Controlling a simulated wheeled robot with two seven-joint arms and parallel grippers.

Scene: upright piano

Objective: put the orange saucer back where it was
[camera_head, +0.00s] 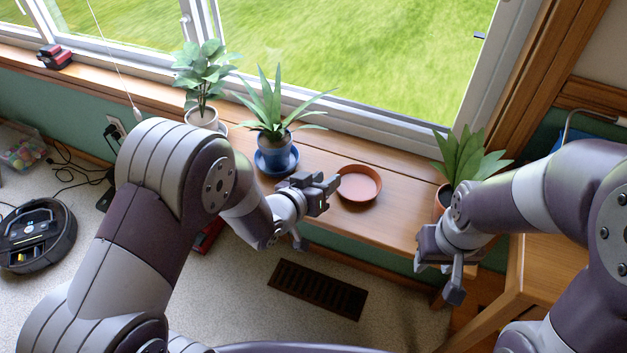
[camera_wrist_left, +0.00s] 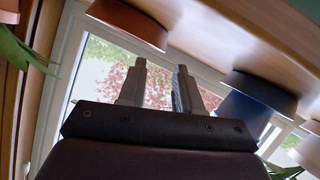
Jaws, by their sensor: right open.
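The orange saucer (camera_head: 359,184) lies empty on the wooden sill, between the blue pot and the right-hand plant. In the left wrist view the orange saucer (camera_wrist_left: 128,24) is seen from the side near the top. My left gripper (camera_head: 320,190) is just left of the saucer, near the sill's front edge. Its two fingers (camera_wrist_left: 162,66) are apart with nothing between them. My right gripper (camera_head: 440,276) is open and empty, in front of the right-hand plant and below the sill's level in the picture.
A plant in a blue pot (camera_head: 276,149) stands on a blue saucer (camera_head: 259,165), left of the orange one. A plant in a white pot (camera_head: 203,119) is farther left. A plant in a terracotta pot (camera_head: 439,205) stands at the right. Bare sill (camera_head: 395,220) lies between it and the saucer.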

